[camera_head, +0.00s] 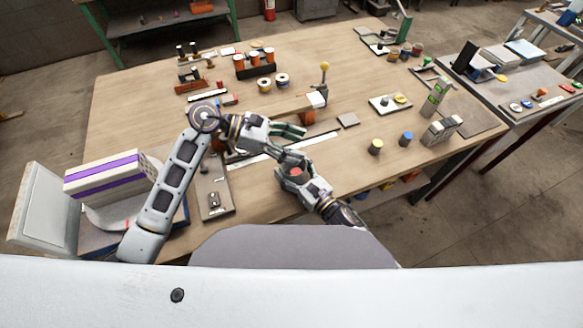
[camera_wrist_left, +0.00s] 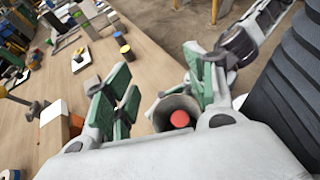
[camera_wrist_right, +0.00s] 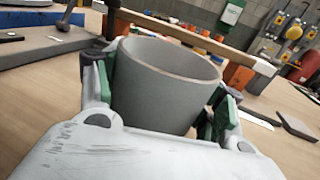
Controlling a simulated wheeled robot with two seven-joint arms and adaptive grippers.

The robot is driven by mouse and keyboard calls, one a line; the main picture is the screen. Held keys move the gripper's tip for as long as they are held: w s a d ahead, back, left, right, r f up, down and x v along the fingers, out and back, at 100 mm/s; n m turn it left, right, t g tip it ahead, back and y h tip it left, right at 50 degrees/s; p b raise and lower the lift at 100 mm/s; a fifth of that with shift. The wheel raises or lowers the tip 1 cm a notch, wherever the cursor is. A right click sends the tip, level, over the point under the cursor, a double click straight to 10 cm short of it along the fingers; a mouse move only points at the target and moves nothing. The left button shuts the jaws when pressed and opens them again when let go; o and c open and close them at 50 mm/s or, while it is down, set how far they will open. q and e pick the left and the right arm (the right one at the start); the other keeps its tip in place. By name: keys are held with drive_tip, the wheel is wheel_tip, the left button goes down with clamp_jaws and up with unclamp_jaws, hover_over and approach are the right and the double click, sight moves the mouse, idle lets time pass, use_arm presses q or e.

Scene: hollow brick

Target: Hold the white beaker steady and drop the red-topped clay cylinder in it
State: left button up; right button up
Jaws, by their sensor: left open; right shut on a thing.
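The white beaker (camera_wrist_right: 165,85), greyish here, is clasped between the fingers of my right gripper (camera_head: 295,173) near the table's front edge. In the right wrist view it looks nearly upright. The red-topped clay cylinder (camera_wrist_left: 180,119) shows only as a red disc within the beaker's mouth in the left wrist view; its body is hidden. The red also shows in the head view (camera_head: 296,171). My left gripper (camera_wrist_left: 160,88) is open with nothing between its green-padded fingers, just above and beside the beaker.
A yellow-topped cylinder (camera_head: 376,147) and a blue-topped one (camera_head: 406,138) stand right of the beaker. A yellow-knobbed post (camera_head: 324,78) stands behind my left gripper. Spools (camera_head: 265,84) and racks are farther back.

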use_arm(q)
drive_tip(key=shift+r, duration=0.1)
idle(0.5)
drive_tip(key=shift+r, duration=2.9)
use_arm(e)
drive_tip(key=o, duration=1.3)
drive_tip(key=shift+s+d, duration=0.1)
drive_tip(key=shift+s, duration=0.05)
drive_tip(key=shift+v, duration=5.8)
